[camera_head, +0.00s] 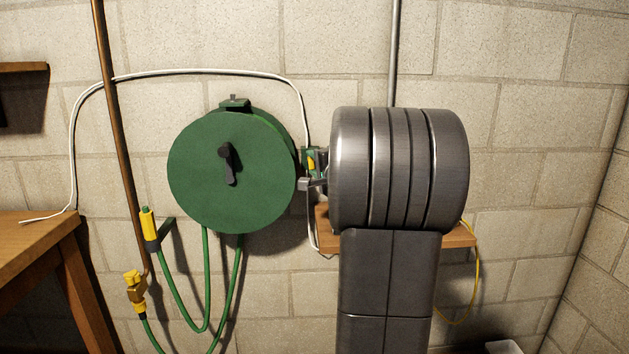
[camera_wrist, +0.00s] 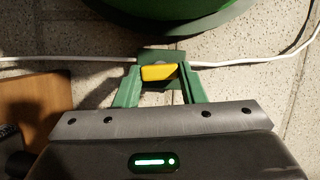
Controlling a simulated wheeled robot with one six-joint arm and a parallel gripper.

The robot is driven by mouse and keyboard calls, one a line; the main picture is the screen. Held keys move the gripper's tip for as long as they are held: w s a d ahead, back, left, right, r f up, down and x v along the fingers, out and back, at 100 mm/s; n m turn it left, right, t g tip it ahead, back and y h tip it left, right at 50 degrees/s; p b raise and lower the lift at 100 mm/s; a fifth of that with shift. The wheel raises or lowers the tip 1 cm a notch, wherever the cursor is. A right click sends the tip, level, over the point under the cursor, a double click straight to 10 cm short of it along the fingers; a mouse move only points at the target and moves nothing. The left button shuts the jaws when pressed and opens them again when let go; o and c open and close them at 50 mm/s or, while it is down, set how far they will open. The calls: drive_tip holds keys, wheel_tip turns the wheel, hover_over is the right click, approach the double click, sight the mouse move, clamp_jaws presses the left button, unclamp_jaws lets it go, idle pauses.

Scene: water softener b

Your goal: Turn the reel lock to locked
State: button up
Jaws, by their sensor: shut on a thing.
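The round green hose reel (camera_head: 225,190) hangs on the block wall, with a black crank on its face. The reel lock is a small green block with a yellow lever (camera_head: 311,162) just right of the reel, partly hidden by my gripper. In the wrist view the yellow lever (camera_wrist: 158,73) lies crosswise between my two fingers, below the reel's rim (camera_wrist: 170,20). My gripper (camera_wrist: 160,80) is shut on the lever. In the head view my gripper (camera_head: 313,184) reaches in from the right, and my arm hides what lies behind it.
A white cable (camera_head: 190,72) loops over the reel to the lock. A wooden shelf (camera_head: 455,237) is behind my arm. A green hose (camera_head: 205,290) with yellow fittings hangs below the reel. A copper pipe (camera_head: 120,130) and wooden table (camera_head: 35,245) stand left.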

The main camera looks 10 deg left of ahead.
drive_tip(key=shift+f+m+b, duration=0.2)
drive_tip(key=shift+m+b, duration=0.5)
drive_tip(key=shift+b, duration=0.35)
drive_tip(key=shift+r, duration=0.1)
drive_tip(key=o, duration=1)
drive_tip(key=v, duration=1.4)
drive_tip(key=shift+f, duration=0.35)
drive_tip(key=shift+w, duration=0.1)
